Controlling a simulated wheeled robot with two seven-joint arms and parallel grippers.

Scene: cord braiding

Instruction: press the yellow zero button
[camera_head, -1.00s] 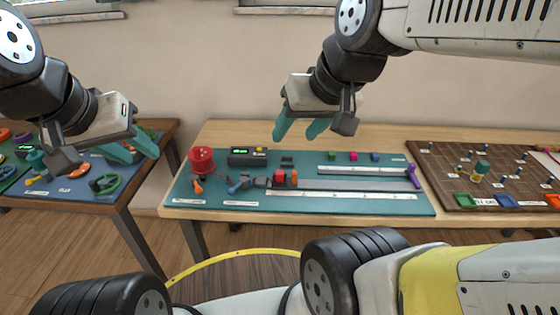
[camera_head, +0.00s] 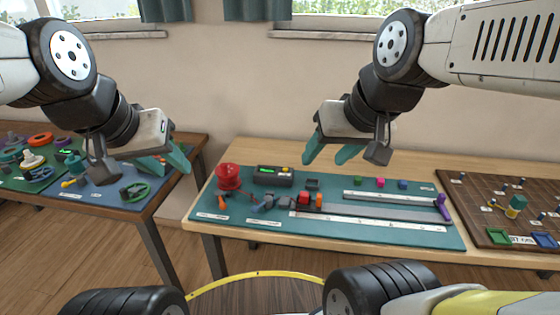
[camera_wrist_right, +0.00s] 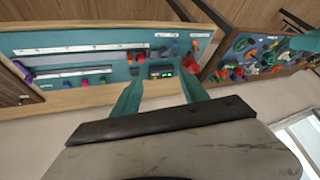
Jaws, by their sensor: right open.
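The yellow zero button (camera_head: 285,169) sits on the top right of a small black box (camera_head: 267,176) with a green lit display. The box stands at the back left of the teal mat (camera_head: 270,237). It also shows in the right wrist view (camera_wrist_right: 160,72), near the finger tips. My right gripper (camera_head: 326,158) is open and empty, in the air above and to the right of the button, apart from it. My left gripper (camera_head: 174,166) looks open and empty, its teal fingers apart, further left in front of the left table.
A red spool (camera_head: 229,176) stands left of the box. A brown pegboard (camera_head: 490,205) is at the right. The left table (camera_head: 150,208) holds several coloured parts.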

